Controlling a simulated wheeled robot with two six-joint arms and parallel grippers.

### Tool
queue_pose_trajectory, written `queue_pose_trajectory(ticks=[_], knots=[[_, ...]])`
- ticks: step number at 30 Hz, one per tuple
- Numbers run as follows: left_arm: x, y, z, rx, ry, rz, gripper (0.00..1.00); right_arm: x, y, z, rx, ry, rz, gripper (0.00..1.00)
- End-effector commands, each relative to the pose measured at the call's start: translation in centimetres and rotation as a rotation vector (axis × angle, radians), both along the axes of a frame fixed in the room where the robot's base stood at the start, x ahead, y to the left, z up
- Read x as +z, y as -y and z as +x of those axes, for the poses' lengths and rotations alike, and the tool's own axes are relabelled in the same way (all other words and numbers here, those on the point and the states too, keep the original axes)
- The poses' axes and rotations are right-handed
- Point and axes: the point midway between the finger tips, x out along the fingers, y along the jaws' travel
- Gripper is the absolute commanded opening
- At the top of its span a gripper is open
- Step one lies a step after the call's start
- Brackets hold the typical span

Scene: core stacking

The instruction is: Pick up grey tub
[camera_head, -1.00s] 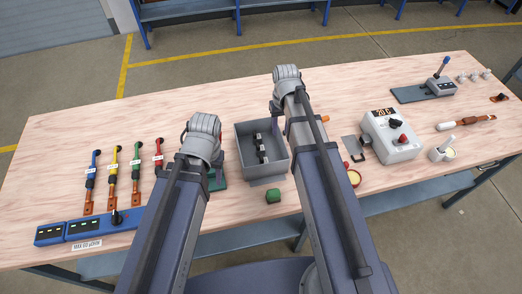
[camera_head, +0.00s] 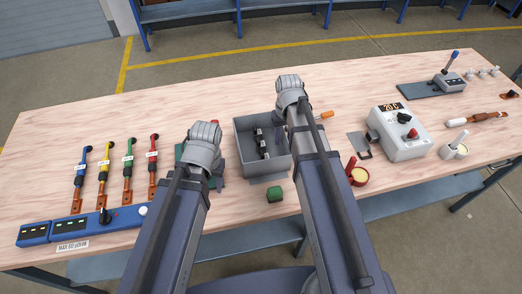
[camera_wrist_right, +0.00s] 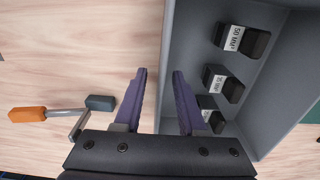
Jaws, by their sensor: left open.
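The grey tub (camera_head: 264,169) stands on the wooden table between my two arms, open at the top. It holds several black blocks with white labels, and they also show in the right wrist view. My left gripper (camera_head: 218,166) is at the tub's left side, open, with its fingers mostly hidden behind my wrist. My right gripper (camera_wrist_right: 159,80) is at the tub's right side. Its purple fingers are apart, with the tub's wall (camera_wrist_right: 167,55) between them, one finger outside and one over the inside. My right arm hides part of the tub's right side.
Coloured probes and a blue unit (camera_head: 85,226) lie left.

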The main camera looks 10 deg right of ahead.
Motion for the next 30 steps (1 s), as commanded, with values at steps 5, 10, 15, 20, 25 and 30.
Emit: queue_pose_trajectory(ticks=[5, 10, 15, 20, 25, 30], knots=[[0.11, 0.0, 0.0, 0.0, 0.0, 0.0, 0.5, 0.11, -0.01, 0.01, 0.0, 0.0, 0.0, 0.4], [0.11, 0.0, 0.0, 0.0, 0.0, 0.0, 0.5, 0.11, -0.01, 0.0, 0.0, 0.0, 0.0, 0.23], [0.1, 0.0, 0.0, 0.0, 0.0, 0.0, 0.5, 0.1, -0.01, 0.01, 0.0, 0.0, 0.0, 0.04], [0.1, 0.0, 0.0, 0.0, 0.0, 0.0, 0.5, 0.1, -0.01, 0.0, 0.0, 0.0, 0.0, 0.0], [0.1, 0.0, 0.0, 0.0, 0.0, 0.0, 0.5, 0.1, -0.01, 0.0, 0.0, 0.0, 0.0, 0.0], [0.1, 0.0, 0.0, 0.0, 0.0, 0.0, 0.5, 0.1, -0.01, 0.0, 0.0, 0.0, 0.0, 0.0]])
